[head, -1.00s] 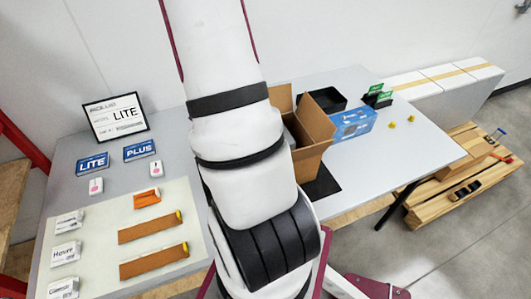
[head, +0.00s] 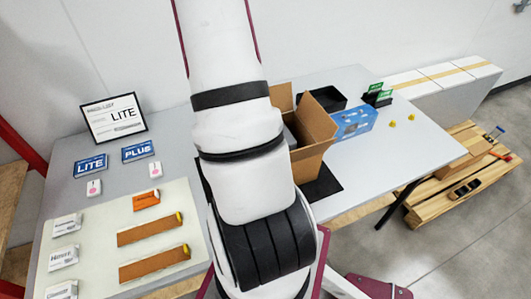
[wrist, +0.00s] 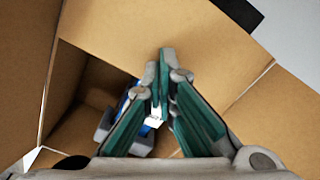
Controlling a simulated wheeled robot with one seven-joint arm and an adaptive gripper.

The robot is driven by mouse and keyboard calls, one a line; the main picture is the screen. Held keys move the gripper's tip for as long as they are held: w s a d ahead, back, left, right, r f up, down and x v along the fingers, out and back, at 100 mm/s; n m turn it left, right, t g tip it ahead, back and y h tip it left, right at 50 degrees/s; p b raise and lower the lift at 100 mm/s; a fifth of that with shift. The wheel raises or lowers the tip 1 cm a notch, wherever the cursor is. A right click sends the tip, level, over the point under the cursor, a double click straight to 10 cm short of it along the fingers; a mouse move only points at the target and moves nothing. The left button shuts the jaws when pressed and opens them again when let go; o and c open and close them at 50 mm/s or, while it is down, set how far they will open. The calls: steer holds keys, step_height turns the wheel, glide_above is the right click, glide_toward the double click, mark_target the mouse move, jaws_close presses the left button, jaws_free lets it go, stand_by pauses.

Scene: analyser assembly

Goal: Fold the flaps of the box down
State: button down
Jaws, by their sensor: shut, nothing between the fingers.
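The brown cardboard box (head: 308,163) stands open on the table, partly hidden behind my arm in the head view. One flap (head: 319,119) stands raised on its right side, and another (head: 281,96) stands up at the back. In the wrist view, a broad flap (wrist: 180,32) spans the top and another cardboard panel (wrist: 272,118) lies at the right. My gripper (wrist: 163,60) is shut and empty over the box opening, its green fingers in front of the broad flap; I cannot tell whether they touch it. Grey, blue and white contents (wrist: 125,125) show inside the box. The head view hides my gripper.
A blue carton (head: 353,122) and a black bin (head: 324,97) stand close to the box. A black mat (head: 322,187) lies beside it. Signs, labels and orange-brown parts occupy the left table. The table's right part (head: 415,145) is mostly clear.

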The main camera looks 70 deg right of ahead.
steer(key=shift+f, duration=0.5)
stand_by(0.6)
stand_by(0.3)
steer(key=shift+r+p, duration=1.55)
steer(key=shift+r, duration=2.25)
